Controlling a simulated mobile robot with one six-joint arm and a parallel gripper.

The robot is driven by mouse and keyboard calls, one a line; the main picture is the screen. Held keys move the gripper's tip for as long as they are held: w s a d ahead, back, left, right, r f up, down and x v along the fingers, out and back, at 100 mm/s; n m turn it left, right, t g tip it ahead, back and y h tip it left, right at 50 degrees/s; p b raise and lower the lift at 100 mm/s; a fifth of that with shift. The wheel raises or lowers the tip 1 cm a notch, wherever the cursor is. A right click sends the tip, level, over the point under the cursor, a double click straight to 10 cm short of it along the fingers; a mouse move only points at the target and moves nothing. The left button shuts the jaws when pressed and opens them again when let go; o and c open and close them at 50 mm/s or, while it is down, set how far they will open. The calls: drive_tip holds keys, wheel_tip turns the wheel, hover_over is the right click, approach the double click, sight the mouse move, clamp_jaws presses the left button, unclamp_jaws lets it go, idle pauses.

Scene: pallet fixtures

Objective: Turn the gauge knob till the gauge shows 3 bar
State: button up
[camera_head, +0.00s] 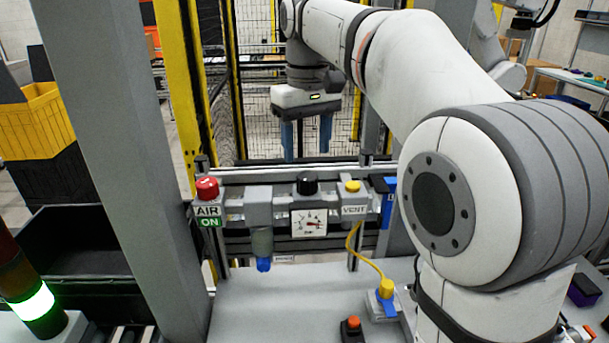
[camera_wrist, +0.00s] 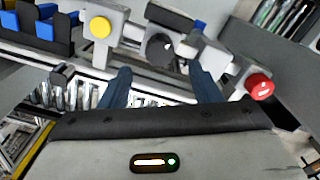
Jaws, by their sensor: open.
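The black gauge knob (camera_head: 307,184) sits on top of the air unit, above a square white gauge (camera_head: 309,223) with a dark needle and a red mark. The scale numbers are too small to read. My gripper (camera_head: 306,150) hangs fingers-down above and behind the knob in the head view, with its two blue fingers apart and nothing between them. In the wrist view the knob (camera_wrist: 160,48) lies beyond the fingertips of my gripper (camera_wrist: 163,78), apart from them. The gauge face is hidden in the wrist view.
A red knob (camera_head: 207,188) with an AIR ON sign stands left of the gauge, and a yellow VENT button (camera_head: 353,186) stands right. A yellow hose (camera_head: 367,258) runs down to a blue-and-yellow fitting. A grey post (camera_head: 125,150) rises at left.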

sight(307, 176)
wheel_tip(307, 176, down, 7)
idle(0.3)
drive_tip(key=shift+c, duration=0.4)
drive_tip(key=c, duration=0.9)
